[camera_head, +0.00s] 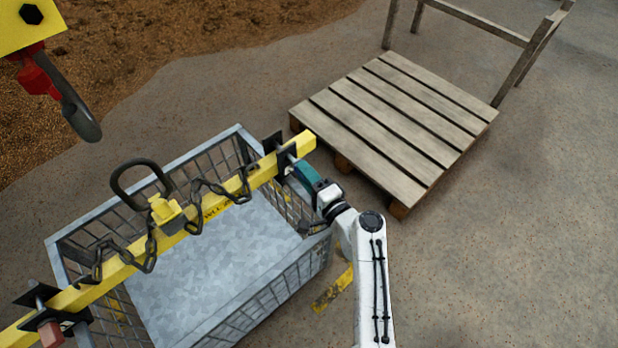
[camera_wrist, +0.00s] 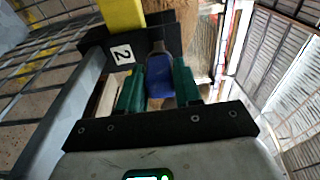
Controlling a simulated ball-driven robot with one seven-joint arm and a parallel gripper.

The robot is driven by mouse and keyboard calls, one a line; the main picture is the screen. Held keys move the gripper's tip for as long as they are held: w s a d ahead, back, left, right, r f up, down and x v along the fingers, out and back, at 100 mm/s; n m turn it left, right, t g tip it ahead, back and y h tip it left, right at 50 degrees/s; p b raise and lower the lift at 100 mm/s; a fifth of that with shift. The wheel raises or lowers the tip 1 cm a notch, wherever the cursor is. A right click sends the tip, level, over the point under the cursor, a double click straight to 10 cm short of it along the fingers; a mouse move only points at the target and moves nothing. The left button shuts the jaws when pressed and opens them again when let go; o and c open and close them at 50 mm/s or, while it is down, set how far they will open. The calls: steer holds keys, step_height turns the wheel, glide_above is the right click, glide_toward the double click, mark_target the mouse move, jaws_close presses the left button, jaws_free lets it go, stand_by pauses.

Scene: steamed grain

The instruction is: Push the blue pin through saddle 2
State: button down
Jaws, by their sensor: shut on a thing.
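Saddle 2 is a black bracket with a white "2" label (camera_wrist: 122,54) in the wrist view. It sits at the upper right end of the yellow beam (camera_head: 208,208) in the head view (camera_head: 284,158). My gripper (camera_head: 304,178), with green fingers, is shut on the blue pin's handle (camera_wrist: 160,78), right up at the saddle's face. In the head view, a short grey rod shows at the saddle's plates. How far the pin reaches in is hidden by the bracket and fingers.
The beam lies across a grey mesh crate (camera_head: 190,145), with a chain (camera_head: 150,245) and a lifting ring (camera_head: 140,180). A second saddle with a red pin (camera_head: 51,334) is lower left. A hook (camera_head: 78,112) hangs upper left. A wooden pallet (camera_head: 395,125) stands behind; ground at right is clear.

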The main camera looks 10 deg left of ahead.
steer(key=shift+b+x, duration=0.55)
steer(key=shift+x, duration=0.5)
steer(key=shift+w+a, duration=0.15)
steer(key=shift+a, duration=0.15)
steer(key=c, duration=0.7)
jaws_free()
steer(key=shift+d, duration=0.1)
steer(key=p+v, duration=0.2)
steer(key=v, duration=0.8)
steer(key=shift+s+d+p, duration=0.15)
steer(key=shift+s+p, duration=0.15)
